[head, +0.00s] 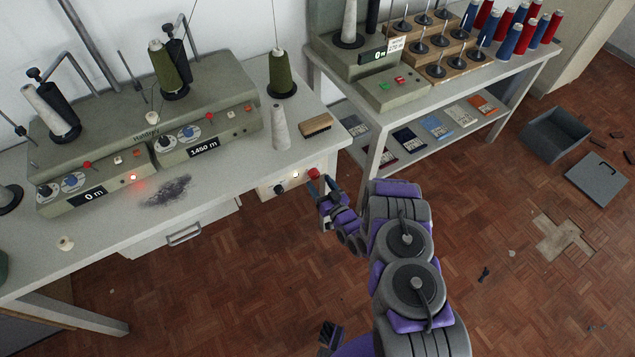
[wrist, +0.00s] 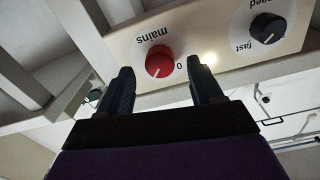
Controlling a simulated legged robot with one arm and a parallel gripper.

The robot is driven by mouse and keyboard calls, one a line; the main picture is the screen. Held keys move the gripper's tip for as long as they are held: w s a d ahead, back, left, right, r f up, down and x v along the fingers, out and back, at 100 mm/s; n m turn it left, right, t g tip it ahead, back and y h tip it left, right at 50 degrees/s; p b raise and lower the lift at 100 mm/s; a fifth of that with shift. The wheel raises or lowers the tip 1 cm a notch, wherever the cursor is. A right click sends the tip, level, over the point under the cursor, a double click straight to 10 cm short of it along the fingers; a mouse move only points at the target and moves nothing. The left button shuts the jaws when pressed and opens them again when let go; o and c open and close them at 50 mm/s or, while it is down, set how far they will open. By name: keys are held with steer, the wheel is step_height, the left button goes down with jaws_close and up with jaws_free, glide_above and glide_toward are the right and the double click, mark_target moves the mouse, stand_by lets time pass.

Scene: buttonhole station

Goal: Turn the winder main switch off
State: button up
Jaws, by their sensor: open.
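The main switch is a red rotary knob (wrist: 159,62) on a cream panel (wrist: 122,48), with "mains" and a "0" lettered beside it, upside down in the wrist view. A pale pointer line shows on the knob, turned away from the "0". In the head view the red knob (head: 313,173) is at the right end of the panel under the winder table's front edge. My gripper (wrist: 160,85) is open and empty, its two dark fingers on either side of the knob in the picture. I cannot tell whether they touch it. It also shows close to the knob in the head view (head: 324,186).
A lit lamp (wrist: 209,58) and a black speed knob (wrist: 267,28) sit beside the red knob. The winder (head: 150,130) stands on the table above, with a red light glowing. A second table (head: 450,85) with spools stands to the right.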

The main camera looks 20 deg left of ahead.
steer(key=shift+x, duration=1.25)
steer(key=shift+w, duration=0.1)
steer(key=shift+c, duration=0.2)
steer(key=c, duration=1)
steer(key=shift+d, duration=0.1)
